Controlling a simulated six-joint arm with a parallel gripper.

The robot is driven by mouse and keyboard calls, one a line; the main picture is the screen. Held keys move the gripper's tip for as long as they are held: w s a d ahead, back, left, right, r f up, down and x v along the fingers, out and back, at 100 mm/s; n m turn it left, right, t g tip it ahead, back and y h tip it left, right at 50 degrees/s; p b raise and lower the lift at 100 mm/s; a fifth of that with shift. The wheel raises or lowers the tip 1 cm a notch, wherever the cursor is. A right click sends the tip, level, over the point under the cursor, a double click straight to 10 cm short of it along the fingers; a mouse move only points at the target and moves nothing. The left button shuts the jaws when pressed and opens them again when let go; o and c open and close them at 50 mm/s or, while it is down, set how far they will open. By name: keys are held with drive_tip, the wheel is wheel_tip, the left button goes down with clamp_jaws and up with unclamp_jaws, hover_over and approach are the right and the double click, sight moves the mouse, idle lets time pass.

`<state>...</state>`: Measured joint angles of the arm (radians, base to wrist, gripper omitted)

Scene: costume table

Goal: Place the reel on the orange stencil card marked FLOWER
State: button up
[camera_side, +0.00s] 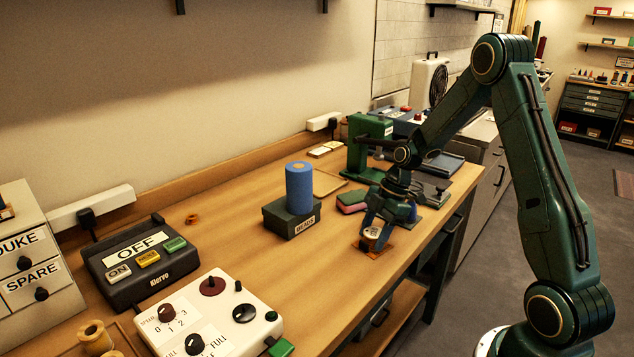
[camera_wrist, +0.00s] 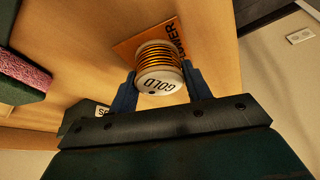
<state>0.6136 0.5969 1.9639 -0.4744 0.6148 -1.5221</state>
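The reel (camera_wrist: 160,80) is wound with gold-coloured thread and has a pale end marked GOLD. It also shows in the side view (camera_side: 372,233). My gripper (camera_wrist: 160,76) has one blue finger on each side of the reel, and both look to be against it. The orange stencil card (camera_wrist: 126,48) lies on the table below the reel, with the end of its word, "OWER", showing beside it. The card also shows in the side view (camera_side: 374,248). The reel is over the card; whether it rests on it is hard to tell.
A blue cylinder (camera_side: 299,188) stands on a dark labelled box (camera_side: 291,217) left of my gripper. A pink-and-green block (camera_side: 351,201) and a green machine (camera_side: 370,146) stand behind. The table's front edge is close on the right.

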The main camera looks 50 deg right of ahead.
drive_tip(key=o, duration=0.4)
drive_tip(key=shift+r, duration=0.15)
drive_tip(key=v, duration=1.2)
drive_tip(key=shift+s, duration=0.1)
idle(0.3)
